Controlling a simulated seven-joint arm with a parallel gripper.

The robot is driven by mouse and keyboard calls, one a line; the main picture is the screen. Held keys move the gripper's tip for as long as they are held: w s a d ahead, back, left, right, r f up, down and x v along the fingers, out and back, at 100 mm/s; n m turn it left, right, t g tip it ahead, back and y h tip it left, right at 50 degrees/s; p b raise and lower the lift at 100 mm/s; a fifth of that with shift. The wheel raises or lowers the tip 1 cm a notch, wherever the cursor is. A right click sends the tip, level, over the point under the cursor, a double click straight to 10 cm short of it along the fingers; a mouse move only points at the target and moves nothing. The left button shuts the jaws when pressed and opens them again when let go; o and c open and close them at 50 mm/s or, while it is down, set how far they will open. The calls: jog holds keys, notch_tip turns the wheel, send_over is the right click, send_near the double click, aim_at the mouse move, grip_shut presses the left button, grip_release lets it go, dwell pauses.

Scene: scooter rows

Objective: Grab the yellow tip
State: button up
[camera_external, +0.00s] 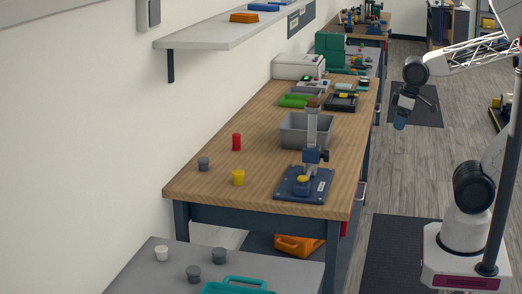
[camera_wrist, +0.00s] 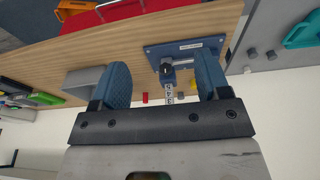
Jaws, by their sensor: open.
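A small yellow cylinder (camera_external: 238,177) stands on the wooden bench near its front edge, left of a blue press. A second yellow piece (camera_external: 303,179) sits on the press's base plate. I cannot tell which one the task calls the tip. In the wrist view a bit of yellow (camera_wrist: 193,83) shows beside the right finger, partly hidden. My gripper (camera_external: 400,122) hangs right of the bench over the floor, well away from both yellow pieces. In the wrist view its blue fingers (camera_wrist: 162,78) are spread apart with nothing held between them.
The blue press (camera_external: 290,190) has a tall upright column. A red cylinder (camera_external: 236,142) and a dark grey one (camera_external: 203,164) stand near the yellow cylinder. A grey bin (camera_external: 294,138) stands behind the press. A shelf (camera_external: 220,35) overhangs the wall side. The bench front-left is mostly clear.

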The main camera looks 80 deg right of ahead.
jog(key=shift+o, duration=0.3)
jog(key=w+v, duration=0.1)
jog(key=v, duration=0.4)
jog(key=w+a+r+n+g+h, duration=0.15)
jog(key=w+n, duration=0.25)
jog(key=w, duration=0.5)
jog(key=w+r+n+h, duration=0.2)
jog(key=w+n+h, duration=0.1)
jog(key=w, duration=0.7)
jog(key=w+a+r+n+g+h, duration=0.15)
jog(key=w+n, duration=0.25)
jog(key=w, duration=0.5)
jog(key=w+a+f+n+t+h, duration=0.1)
jog(key=w+a+f+n+h, duration=0.15)
jog(key=w+a, duration=0.4)
jog(key=w+a+f+n+t+h, duration=0.1)
jog(key=w+a+n+h, duration=0.2)
jog(key=w, duration=0.7)
jog(key=w+a+f+n+t+h, duration=0.15)
jog(key=w+a+n, duration=0.25)
jog(key=w, duration=0.4)
send_near(239, 176)
jog(key=d, duration=0.2)
jog(key=w+f, duration=0.1)
jog(key=shift+w+d+m+g, duration=0.1)
jog(key=shift+d+m+g, duration=0.15)
jog(key=shift+d+g, duration=0.15)
